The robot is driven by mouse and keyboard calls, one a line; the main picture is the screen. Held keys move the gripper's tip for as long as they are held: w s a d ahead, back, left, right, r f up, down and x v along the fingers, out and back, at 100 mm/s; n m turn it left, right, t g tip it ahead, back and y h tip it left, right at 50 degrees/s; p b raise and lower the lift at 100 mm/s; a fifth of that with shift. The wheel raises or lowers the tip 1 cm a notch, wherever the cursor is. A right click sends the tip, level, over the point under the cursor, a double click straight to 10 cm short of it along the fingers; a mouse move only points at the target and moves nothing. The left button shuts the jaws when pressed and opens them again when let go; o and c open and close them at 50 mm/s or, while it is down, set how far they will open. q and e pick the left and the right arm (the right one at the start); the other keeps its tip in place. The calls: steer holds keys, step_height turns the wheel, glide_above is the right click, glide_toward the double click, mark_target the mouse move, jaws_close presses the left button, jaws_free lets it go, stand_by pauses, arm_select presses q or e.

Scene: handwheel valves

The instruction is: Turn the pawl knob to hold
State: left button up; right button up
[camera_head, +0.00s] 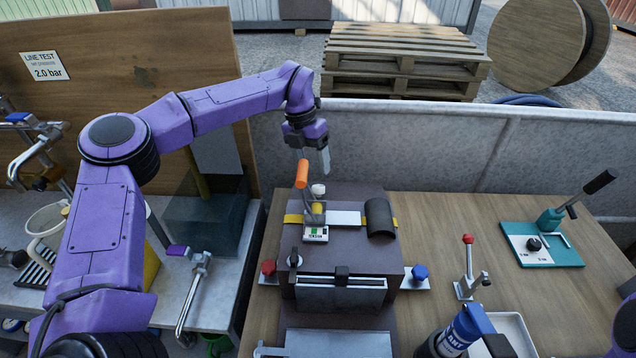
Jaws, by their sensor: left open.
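A black knob (533,243) sits on a white label plate on a teal base (562,258) at the right of the wooden bench; its lettering is too small to read. A second black knob (295,260) is on the left front of the brown machine (345,250), so I cannot tell for certain which is the pawl knob. My left gripper (314,160) is open and empty, pointing down above the back of the machine. It is just above and behind an orange-handled lever (302,174), and contact cannot be told. My right gripper is not in view.
A black-handled lever (585,193) rises from the teal base. A grey wall (400,150) closes the back.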

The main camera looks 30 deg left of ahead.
mark_target(317, 187)
arm_select(q)
steer(key=p+x, duration=0.1)
steer(key=x, duration=0.5)
steer(key=shift+s, duration=0.15)
steer(key=shift+d+f, duration=0.1)
steer(key=shift+f, duration=0.25)
steer(key=shift+c, duration=0.3)
steer(key=c, duration=1)
